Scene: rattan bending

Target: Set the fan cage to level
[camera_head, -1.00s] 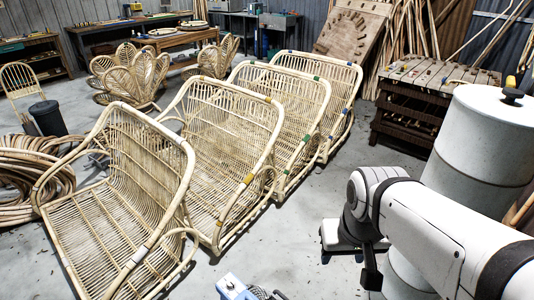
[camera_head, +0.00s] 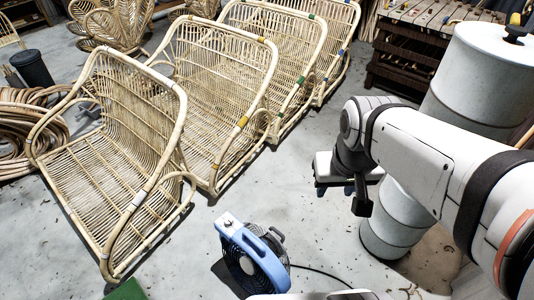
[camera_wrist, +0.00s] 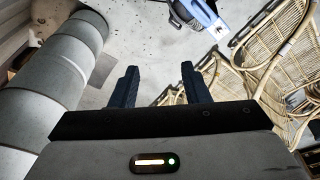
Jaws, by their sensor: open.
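A small blue floor fan (camera_head: 252,258) stands on the concrete floor at the lower middle of the head view. Its dark round cage (camera_head: 247,266) sits in the blue frame; I cannot tell its exact tilt. Part of the blue fan (camera_wrist: 203,14) also shows at the top of the wrist view, with its underside cut off by the edge. My gripper (camera_wrist: 160,86) is open and empty, its two dark fingers apart, well away from the fan. In the head view my arm hangs to the right of the fan, and the fingers are hard to make out there.
Several rattan chair frames (camera_head: 120,150) stand in a row left of and behind the fan. A grey drum stack (camera_head: 478,75) is at the right. A dark cable (camera_head: 318,272) runs right from the fan. A green object (camera_head: 126,290) lies at the bottom edge. Floor around the fan is mostly clear.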

